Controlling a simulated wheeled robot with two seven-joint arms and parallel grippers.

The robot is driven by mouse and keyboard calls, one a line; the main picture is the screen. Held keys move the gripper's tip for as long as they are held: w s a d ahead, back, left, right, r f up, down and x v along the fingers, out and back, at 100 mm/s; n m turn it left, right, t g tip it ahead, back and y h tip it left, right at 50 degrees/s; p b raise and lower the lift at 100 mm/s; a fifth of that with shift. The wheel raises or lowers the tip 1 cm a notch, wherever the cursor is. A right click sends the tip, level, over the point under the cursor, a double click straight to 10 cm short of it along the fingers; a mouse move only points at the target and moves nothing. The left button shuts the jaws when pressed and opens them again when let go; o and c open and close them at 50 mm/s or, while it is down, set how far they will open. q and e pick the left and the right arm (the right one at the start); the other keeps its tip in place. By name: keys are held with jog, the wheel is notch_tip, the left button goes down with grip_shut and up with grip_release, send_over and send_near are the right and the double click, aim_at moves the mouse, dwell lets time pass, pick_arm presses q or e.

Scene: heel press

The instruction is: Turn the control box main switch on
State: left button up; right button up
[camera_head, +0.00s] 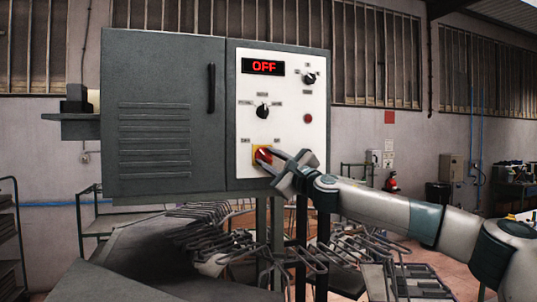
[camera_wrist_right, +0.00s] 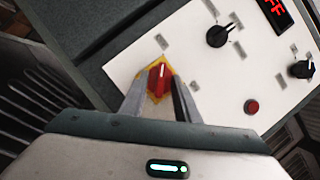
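The control box (camera_head: 165,115) is a dark grey cabinet with a white panel on its right side. Its red display (camera_head: 263,66) reads OFF. The main switch (camera_head: 262,156) is a red knob on a yellow plate at the panel's lower left. It also shows in the right wrist view (camera_wrist_right: 157,78), with a white mark on it. My right gripper (camera_head: 272,155) reaches the panel from the right. In the right wrist view its fingertips (camera_wrist_right: 158,84) stand on either side of the red knob, apart, with small gaps visible. My left gripper is not in view.
Two black selector knobs, a middle one (camera_head: 262,111) and an upper right one (camera_head: 309,79), and a red button (camera_head: 308,92) sit on the same panel. A black door handle (camera_head: 211,88) sticks out to the left. Metal racks (camera_head: 230,240) stand below the box.

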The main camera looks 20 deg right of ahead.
jog(key=shift+w, duration=0.2)
jog(key=shift+c, duration=0.6)
grip_shut()
